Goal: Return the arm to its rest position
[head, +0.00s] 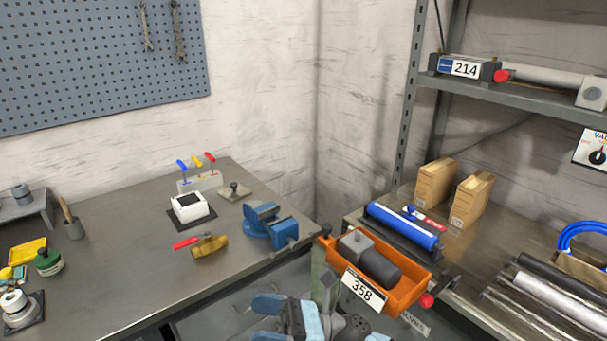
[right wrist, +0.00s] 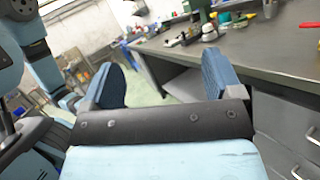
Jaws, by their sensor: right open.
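My right gripper (head: 262,320) is low in the head view, in front of the bench, with its blue fingers pointing left. In the right wrist view the blue pads of this gripper (right wrist: 167,76) stand wide apart with nothing between them. The bench edge and floor show beyond the pads. My left gripper is not in view.
A grey workbench (head: 130,265) with a blue vise (head: 270,228) lies behind the gripper. An orange tray (head: 405,297) labelled 358, holding grey parts, is close to its right. A metal shelf (head: 465,255) stands further right. Drawers (right wrist: 285,130) show in the wrist view.

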